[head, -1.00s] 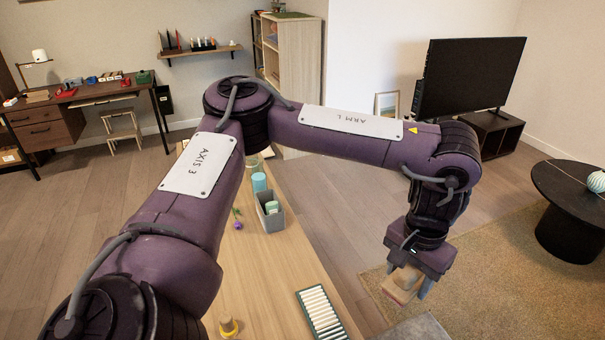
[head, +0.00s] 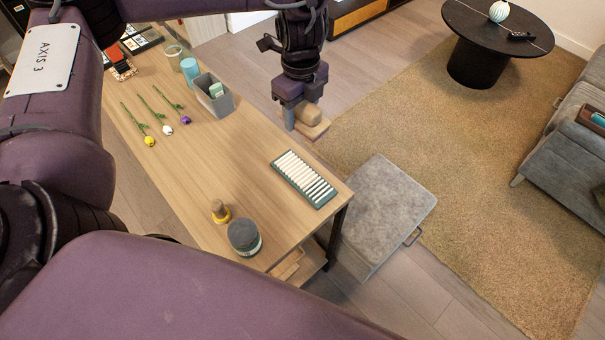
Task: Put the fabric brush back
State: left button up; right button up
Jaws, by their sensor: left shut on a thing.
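My left gripper (head: 304,118) points down beyond the far long edge of the wooden table (head: 185,160). It is shut on a light wooden block-like thing, apparently the fabric brush (head: 312,127), and holds it in the air above the floor near the rug. One finger shows on its left side; part of the brush is hidden by the gripper. My right gripper is not in view.
The rug (head: 480,190) is mostly clear.

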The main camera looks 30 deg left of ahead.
pick_arm(q)
jog(key=shift+f, duration=0.2)
jog(key=b, duration=0.5)
send_over(301, 174)
jog(key=shift+m, duration=0.3)
notch_tip(301, 174, down, 15)
jog(key=shift+f, duration=0.15)
jog(key=shift+w+f, duration=0.1)
jog(key=shift+f, duration=0.4)
jog(key=shift+f+b, duration=0.55)
jog(key=shift+f, duration=1.2)
jog(key=shift+f, duration=0.1)
jog(key=o, duration=1)
jog(key=shift+o, duration=0.2)
